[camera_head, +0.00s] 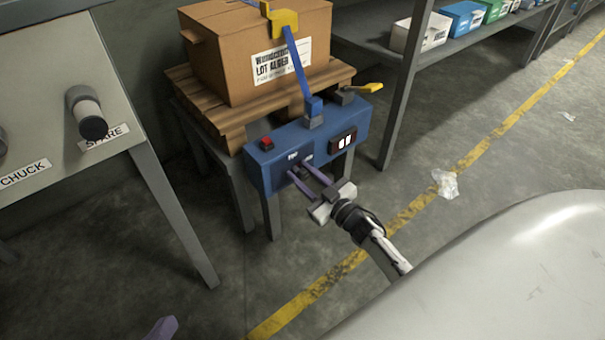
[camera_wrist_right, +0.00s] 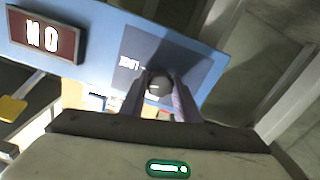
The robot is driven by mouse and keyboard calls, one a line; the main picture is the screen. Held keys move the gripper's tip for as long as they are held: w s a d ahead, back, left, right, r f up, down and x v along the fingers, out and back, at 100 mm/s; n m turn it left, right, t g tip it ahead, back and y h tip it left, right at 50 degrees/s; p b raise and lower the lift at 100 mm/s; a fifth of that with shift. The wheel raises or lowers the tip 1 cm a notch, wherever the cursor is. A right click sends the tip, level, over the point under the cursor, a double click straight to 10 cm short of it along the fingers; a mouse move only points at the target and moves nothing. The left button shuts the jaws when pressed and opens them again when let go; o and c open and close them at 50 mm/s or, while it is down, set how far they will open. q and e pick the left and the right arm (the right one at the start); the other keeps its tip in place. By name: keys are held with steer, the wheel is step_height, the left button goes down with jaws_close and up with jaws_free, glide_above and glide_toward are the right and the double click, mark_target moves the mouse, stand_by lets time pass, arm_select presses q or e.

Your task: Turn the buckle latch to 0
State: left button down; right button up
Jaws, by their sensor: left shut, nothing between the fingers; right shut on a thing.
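A blue control box (camera_head: 268,168) stands at the front of a wooden pallet stand. My right gripper (camera_head: 299,171) reaches it from the lower right. In the right wrist view, its two purple fingers (camera_wrist_right: 158,92) are shut on a dark round knob (camera_wrist_right: 159,84) on the blue face. A small white label (camera_wrist_right: 128,64) is beside the knob, too blurred to read. I cannot tell whether this knob is the buckle latch. A yellow buckle (camera_head: 284,22) sits on the blue strap over the carton. My left gripper (camera_head: 162,328) shows only as a purple tip at the bottom edge; it is shut and empty.
A carton (camera_head: 240,60) sits on the pallet (camera_head: 215,115). The box bears a red button (camera_head: 266,143), a lit display (camera_head: 343,141) and a yellow-handled lever (camera_head: 367,88) nearby. A panel with a SPARE peg (camera_head: 88,115) is at left. Shelving (camera_head: 400,90) stands behind right.

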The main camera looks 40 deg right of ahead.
steer(key=n, duration=0.4)
steer(key=shift+f+n, duration=0.1)
steer(key=shift+n, duration=0.2)
steer(key=n, duration=0.3)
steer(key=shift+a+n, duration=0.1)
steer(key=shift+n, duration=0.3)
steer(key=n, duration=0.3)
steer(key=shift+f, duration=0.1)
steer(key=shift+s+n, duration=0.1)
steer(key=shift+n, duration=1.9)
steer(key=shift+f, duration=0.1)
steer(key=o, duration=1)
steer(key=shift+o, duration=0.2)
